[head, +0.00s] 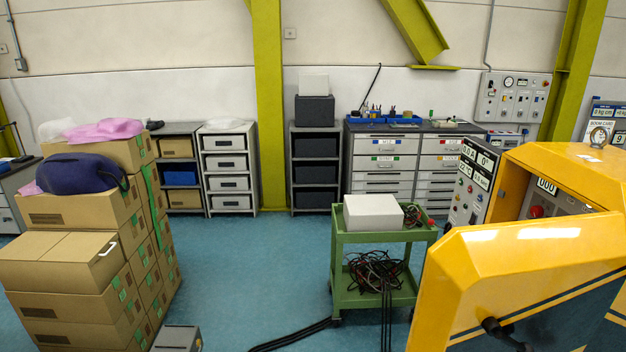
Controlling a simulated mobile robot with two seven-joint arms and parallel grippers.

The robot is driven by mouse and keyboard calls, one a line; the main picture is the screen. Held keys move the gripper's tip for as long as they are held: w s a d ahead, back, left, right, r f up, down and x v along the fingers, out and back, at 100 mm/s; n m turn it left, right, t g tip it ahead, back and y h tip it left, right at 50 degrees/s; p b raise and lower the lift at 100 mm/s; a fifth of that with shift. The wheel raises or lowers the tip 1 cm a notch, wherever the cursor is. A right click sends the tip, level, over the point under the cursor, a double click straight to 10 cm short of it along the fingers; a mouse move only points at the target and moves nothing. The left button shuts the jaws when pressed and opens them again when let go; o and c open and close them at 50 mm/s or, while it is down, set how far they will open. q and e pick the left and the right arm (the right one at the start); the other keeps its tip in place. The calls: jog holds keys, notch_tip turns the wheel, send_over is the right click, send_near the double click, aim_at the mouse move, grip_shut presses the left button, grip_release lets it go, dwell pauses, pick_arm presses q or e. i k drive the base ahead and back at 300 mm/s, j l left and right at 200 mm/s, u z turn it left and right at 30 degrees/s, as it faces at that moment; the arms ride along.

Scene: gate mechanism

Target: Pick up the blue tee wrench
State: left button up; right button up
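I cannot make out a blue tee wrench in the head view. Small blue trays (366,119) with tools too small to tell apart sit on the workbench (450,127) at the back wall. Neither my left nor my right gripper shows in this view.
A green cart (385,237) carries a white box (373,212) and dark cables. Stacked cardboard boxes (62,262) stand at left. A yellow machine (530,262) with an angled panel fills the right. Black cables (290,338) cross the floor. Blue floor (255,270) is clear between boxes and cart.

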aim_at(366, 112)
jog(key=i+z, duration=0.1)
jog(key=i, duration=0.45)
jog(key=i+z, duration=0.1)
jog(key=i, duration=0.45)
jog(key=i+j+z, duration=0.15)
jog(key=i, duration=0.35)
jog(key=i+j+z, duration=0.1)
jog(key=i, duration=0.45)
jog(key=i+j+z, duration=0.1)
jog(key=i+z, duration=0.25)
jog(key=i, duration=3.15)
jog(key=i+l+u, duration=0.1)
jog(key=i, duration=1.05)
